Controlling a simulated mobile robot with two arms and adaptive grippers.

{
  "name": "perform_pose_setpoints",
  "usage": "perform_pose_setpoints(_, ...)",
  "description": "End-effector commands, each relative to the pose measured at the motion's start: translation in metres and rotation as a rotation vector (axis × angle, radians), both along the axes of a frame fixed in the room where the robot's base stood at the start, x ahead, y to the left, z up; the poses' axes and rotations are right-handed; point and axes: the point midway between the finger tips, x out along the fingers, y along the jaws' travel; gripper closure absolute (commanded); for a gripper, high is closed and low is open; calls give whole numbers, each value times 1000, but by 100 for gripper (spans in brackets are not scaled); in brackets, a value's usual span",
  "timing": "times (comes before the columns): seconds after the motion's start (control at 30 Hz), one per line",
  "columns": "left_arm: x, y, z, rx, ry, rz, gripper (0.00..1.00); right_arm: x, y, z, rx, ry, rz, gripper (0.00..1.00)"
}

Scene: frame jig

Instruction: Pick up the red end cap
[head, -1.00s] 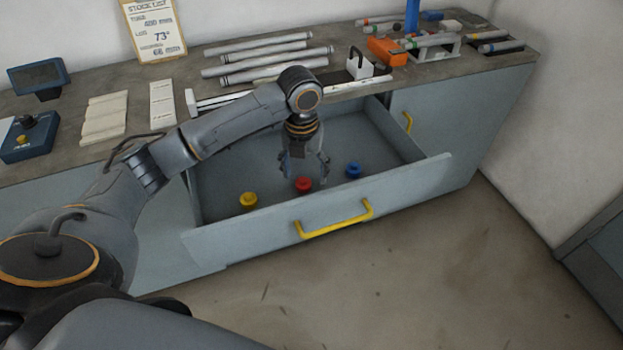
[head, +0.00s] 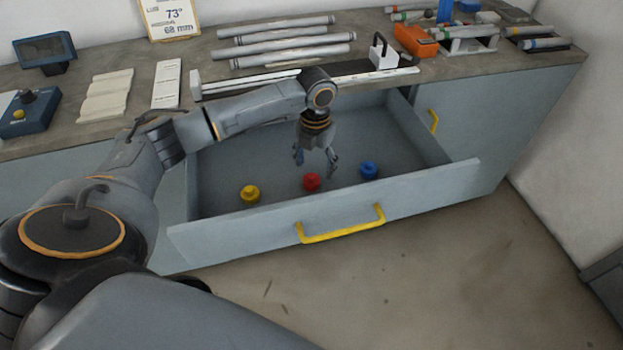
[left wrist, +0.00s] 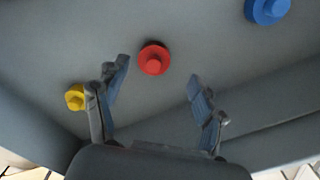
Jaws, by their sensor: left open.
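The red end cap (head: 312,182) lies on the floor of the open drawer (head: 330,210), between a yellow cap and a blue cap. My left gripper (head: 316,169) points down into the drawer, just above and behind the red cap. It is open and empty. In the left wrist view the red end cap (left wrist: 154,58) shows beyond the spread fingers (left wrist: 158,82), between their lines and apart from both. My right gripper is not in view.
The yellow cap (head: 250,193) lies left of the red one and the blue cap (head: 369,169) right. The drawer's front panel with its yellow handle (head: 342,225) stands close in front. Metal tubes (head: 290,40) and an orange block (head: 415,40) lie on the bench.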

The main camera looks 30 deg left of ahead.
Motion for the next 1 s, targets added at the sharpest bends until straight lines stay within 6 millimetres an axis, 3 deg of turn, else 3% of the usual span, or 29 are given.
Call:
perform_pose_setpoints(0.1,-4,4,-13,2,3,0,31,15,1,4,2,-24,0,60)
perform_pose_setpoints(0.3,-6,7,-43,1,4,1,31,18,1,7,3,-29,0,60)
perform_pose_setpoints(0.63,-5,7,-50,2,0,-1,31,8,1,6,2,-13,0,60)
perform_pose_setpoints(0.8,-5,7,-50,2,0,-1,65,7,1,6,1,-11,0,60)
perform_pose_setpoints(1.0,-5,7,-50,2,0,0,67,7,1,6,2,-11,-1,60)
